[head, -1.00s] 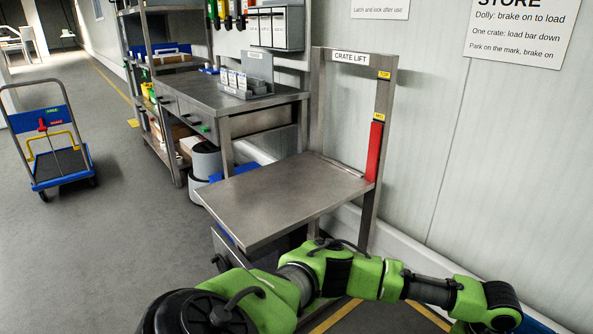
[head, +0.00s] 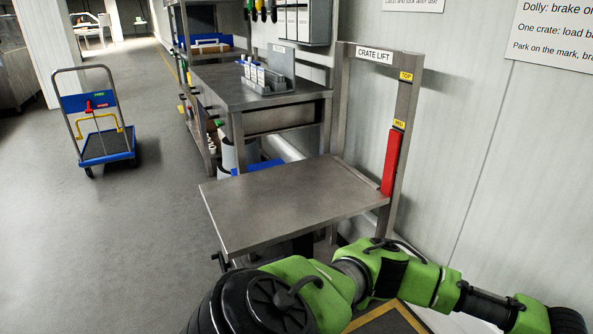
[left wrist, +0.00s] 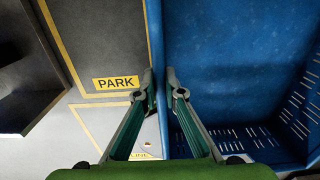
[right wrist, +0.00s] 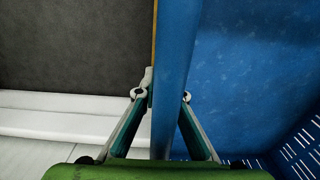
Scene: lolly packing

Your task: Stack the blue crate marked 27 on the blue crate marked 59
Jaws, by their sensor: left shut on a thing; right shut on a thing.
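A blue crate fills the right side of the left wrist view (left wrist: 296,108), with slots low in its side. My left gripper (left wrist: 162,78) is shut on its wall, one finger on each side. In the right wrist view my right gripper (right wrist: 167,86) is shut on a blue crate wall (right wrist: 174,50). Whether both wrist views show the same crate cannot be told for certain. No crate number shows in any view, so I cannot tell 27 from 59. Neither gripper is in the head view.
A crate lift (head: 290,203) with an empty steel platform stands ahead by the wall. A steel bench (head: 235,92) is behind it. A blue trolley (head: 107,145) stands at left on open grey floor. A floor marking reads PARK (left wrist: 116,83) beside the crate.

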